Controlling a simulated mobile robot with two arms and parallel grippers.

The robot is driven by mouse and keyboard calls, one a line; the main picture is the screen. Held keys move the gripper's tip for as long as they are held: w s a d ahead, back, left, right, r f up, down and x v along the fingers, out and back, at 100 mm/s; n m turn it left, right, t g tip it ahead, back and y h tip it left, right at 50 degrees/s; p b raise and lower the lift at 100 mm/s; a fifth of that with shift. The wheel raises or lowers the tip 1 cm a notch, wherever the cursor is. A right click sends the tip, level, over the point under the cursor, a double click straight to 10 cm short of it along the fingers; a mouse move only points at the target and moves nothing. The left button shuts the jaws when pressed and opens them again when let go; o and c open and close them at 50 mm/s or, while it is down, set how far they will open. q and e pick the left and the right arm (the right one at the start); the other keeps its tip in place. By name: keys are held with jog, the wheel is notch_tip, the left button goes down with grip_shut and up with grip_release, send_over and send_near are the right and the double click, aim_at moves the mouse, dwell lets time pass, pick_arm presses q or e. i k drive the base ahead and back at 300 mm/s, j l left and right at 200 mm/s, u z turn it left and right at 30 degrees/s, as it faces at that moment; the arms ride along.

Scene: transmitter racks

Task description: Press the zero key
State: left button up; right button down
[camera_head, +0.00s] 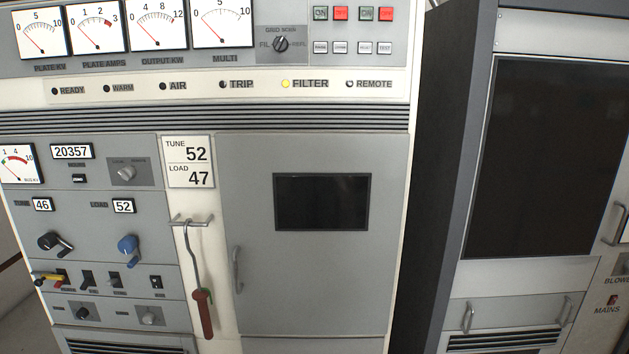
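A small black key (79,178) with tiny white lettering sits on the left panel, just below the counter window (72,152) reading 20357. Its lettering is too small to read surely, so I cannot be certain it is the zero key. Nothing covers it. Neither of my grippers shows in the head view.
A dial knob (126,173) is right of the black key, and a round-scale meter (20,165) is at left. Black (53,243) and blue (129,247) crank knobs stick out below. A red-handled hook (203,310) hangs beside the closed cabinet door (310,275).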

aim_at(77, 179)
jog(key=u, duration=1.3)
